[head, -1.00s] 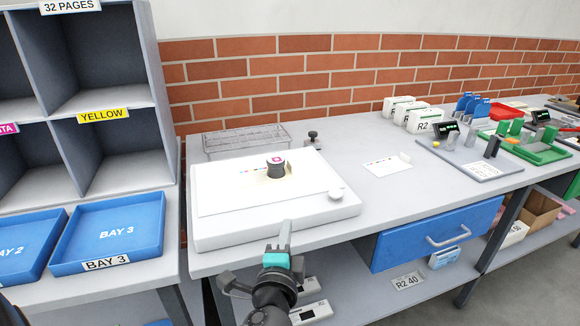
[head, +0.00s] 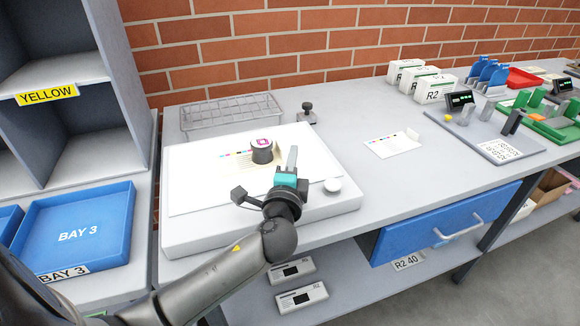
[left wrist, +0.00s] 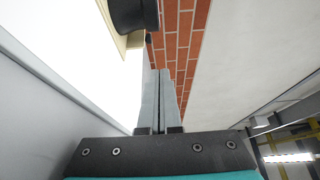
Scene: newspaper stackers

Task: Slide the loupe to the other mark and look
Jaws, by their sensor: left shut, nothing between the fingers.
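The loupe (head: 262,154) is a short black cylinder with a magenta-marked top. It stands upright on a printed sheet (head: 190,190) with small colour patches, on the white light box (head: 190,238). A tan patch shows beside its base. My left gripper (head: 292,150) is shut and empty, just right of the loupe in the head view, with a small gap between them. In the left wrist view the shut fingers (left wrist: 159,75) point forward and the loupe's dark side (left wrist: 134,14) shows at the top edge. I cannot make out the marks under the loupe.
A wire rack (head: 232,110) and a small black-knobbed stamp-like item (head: 307,112) stand behind. A white card (head: 392,145) lies to the right, with clear bench around it. A blue drawer (head: 440,225) is below.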

